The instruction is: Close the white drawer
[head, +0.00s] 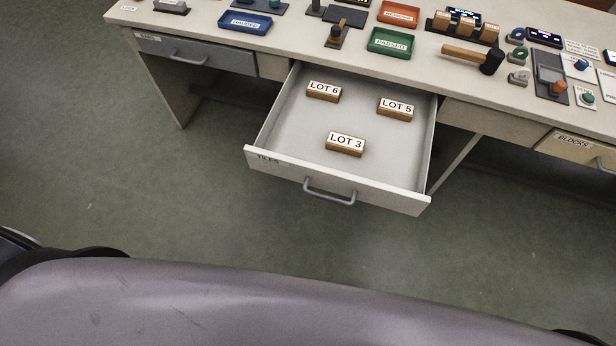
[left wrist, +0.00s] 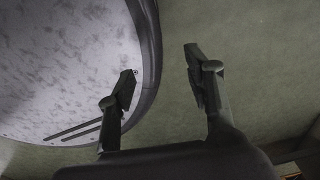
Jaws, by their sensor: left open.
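The white drawer (head: 283,171) is pulled well out from under the desk in the head view. Its grey bar handle (head: 329,194) is on the front panel, which faces me. Blocks marked LOT 6 (head: 323,92), LOT 5 (head: 396,108) and LOT 3 (head: 345,144) lie inside on the drawer floor. My left gripper (left wrist: 160,75) shows only in the left wrist view, with its two fingers spread apart and nothing between them. The drawer is not visible in that view. My right gripper is in neither view.
The desk top (head: 225,38) holds a blue tray (head: 245,22), a green tray (head: 389,42), an orange tray (head: 398,14) and a mallet (head: 474,57). A grey drawer (head: 190,53) at left and a BLOCKS drawer (head: 580,147) at right flank the white one. The floor before the drawer is clear.

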